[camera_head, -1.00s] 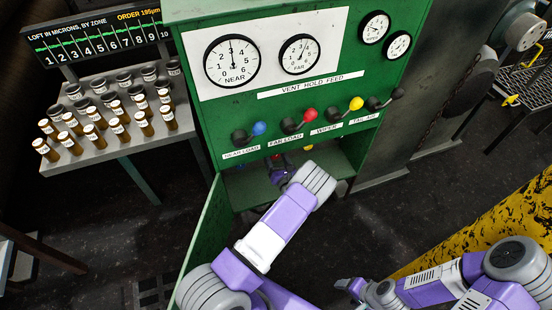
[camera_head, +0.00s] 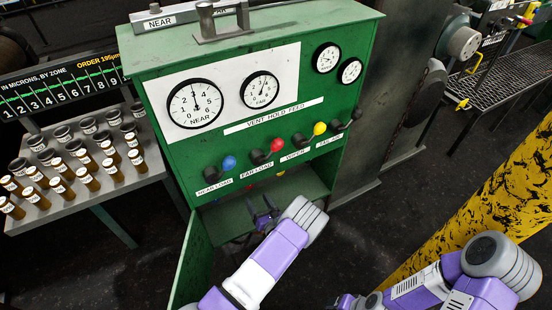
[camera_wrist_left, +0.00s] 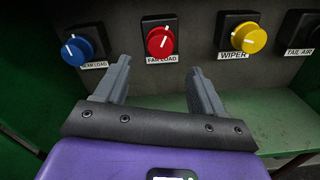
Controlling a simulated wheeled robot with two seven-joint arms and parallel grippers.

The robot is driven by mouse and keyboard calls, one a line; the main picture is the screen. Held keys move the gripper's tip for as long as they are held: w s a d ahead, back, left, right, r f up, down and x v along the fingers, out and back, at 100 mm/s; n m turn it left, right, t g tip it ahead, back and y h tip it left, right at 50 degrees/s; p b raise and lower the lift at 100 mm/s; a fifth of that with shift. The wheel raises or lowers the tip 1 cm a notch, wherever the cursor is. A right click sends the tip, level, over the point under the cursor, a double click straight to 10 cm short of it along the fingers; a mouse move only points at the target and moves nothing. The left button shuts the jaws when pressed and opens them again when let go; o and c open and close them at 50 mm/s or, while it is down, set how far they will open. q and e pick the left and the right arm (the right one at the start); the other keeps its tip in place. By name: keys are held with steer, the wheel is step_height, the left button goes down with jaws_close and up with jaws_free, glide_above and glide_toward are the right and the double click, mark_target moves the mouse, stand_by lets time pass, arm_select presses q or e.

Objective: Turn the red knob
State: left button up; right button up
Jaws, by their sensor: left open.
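In the left wrist view, the red knob (camera_wrist_left: 160,41) is round with a white pointer line, on a panel above the label FAR LOAD. It lies beyond and between the tips of my left gripper (camera_wrist_left: 160,72), which is open and empty and apart from it. In the head view, my left gripper (camera_head: 262,215) is at the front of the lower opening of the green cabinet (camera_head: 185,140). The red knob is barely visible there under the cabinet's upper panel. My right gripper (camera_head: 345,300) is at the bottom edge, partly cut off; its jaws are unclear.
A blue knob (camera_wrist_left: 77,50) is left of the red one and a yellow knob (camera_wrist_left: 249,37) right of it. A red-balled lever (camera_head: 275,145) is among several levers above the opening. An open green door (camera_head: 193,255) stands left of my left arm. A yellow beam (camera_head: 480,195) is at right.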

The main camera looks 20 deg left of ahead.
arm_select(q)
steer(key=s+a+f+n+g+h+p, duration=0.1)
steer(key=s+a+f+n+g, duration=0.15)
steer(key=s+n+g, duration=0.35)
steer(key=s+a+f+n+g, duration=0.25)
steer(key=s+g, duration=0.25)
steer(key=s, duration=0.4)
steer(key=s+d+f+n+g+h+p, duration=0.1)
steer(key=s+d+n+g+h, duration=0.15)
steer(key=s, duration=0.25)
steer(key=s+d+f+n+g+h, duration=0.2)
steer(key=s+d+h, duration=0.1)
steer(key=s, duration=0.2)
steer(key=s+d+r+n+g+h+p, duration=0.2)
steer(key=s+d+n+h, duration=0.3)
steer(key=d+n+h, duration=0.6)
steer(key=w+d+r+n+t, duration=0.5)
steer(key=d+r+n+t, duration=0.1)
steer(key=d+n, duration=0.1)
steer(key=shift+r+n+p, duration=0.15)
steer(key=shift+n+p, duration=0.3)
steer(key=shift+n, duration=0.05)
